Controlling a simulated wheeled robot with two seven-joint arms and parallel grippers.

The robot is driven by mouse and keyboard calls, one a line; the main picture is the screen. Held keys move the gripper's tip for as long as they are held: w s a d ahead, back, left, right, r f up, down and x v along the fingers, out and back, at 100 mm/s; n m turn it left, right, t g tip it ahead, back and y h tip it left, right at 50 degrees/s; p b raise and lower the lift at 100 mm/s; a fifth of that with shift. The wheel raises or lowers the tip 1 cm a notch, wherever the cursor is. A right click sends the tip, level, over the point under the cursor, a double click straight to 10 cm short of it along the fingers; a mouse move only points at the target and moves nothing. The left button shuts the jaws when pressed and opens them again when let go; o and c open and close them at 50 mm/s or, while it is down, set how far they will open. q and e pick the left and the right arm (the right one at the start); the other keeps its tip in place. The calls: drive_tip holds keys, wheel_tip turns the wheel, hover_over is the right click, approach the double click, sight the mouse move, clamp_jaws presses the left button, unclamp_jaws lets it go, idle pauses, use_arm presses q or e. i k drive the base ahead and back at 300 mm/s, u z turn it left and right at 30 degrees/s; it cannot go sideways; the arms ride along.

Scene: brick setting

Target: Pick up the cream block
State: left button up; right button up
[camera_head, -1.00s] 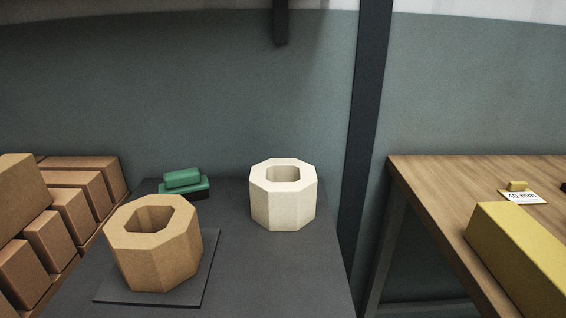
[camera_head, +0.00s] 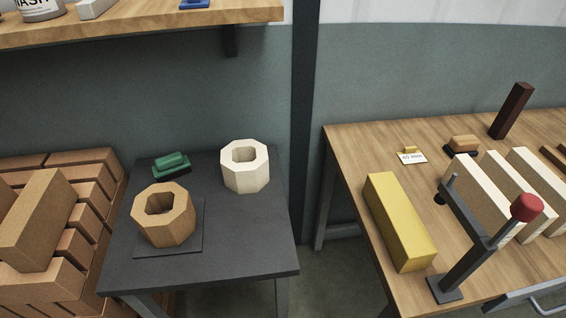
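The cream block (camera_head: 245,177) is a pale octagonal block with a hole through its top. It stands upright near the back right of the dark table (camera_head: 240,248). A tan octagonal block (camera_head: 165,226) of similar shape stands on a thin dark plate in front and to the left of it. Neither of my grippers shows in the head view.
A green block (camera_head: 171,162) on a dark base sits at the table's back left. Stacked brown bricks (camera_head: 40,220) stand left. A wooden bench (camera_head: 345,140) at right holds a yellow bar (camera_head: 398,215), pale slabs and a red-knobbed lever (camera_head: 526,207). A shelf (camera_head: 150,27) overhangs the back.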

sight(245, 164)
drive_tip(key=z, duration=2.05)
drive_tip(key=k, duration=1.85)
drive_tip(key=u, duration=0.8)
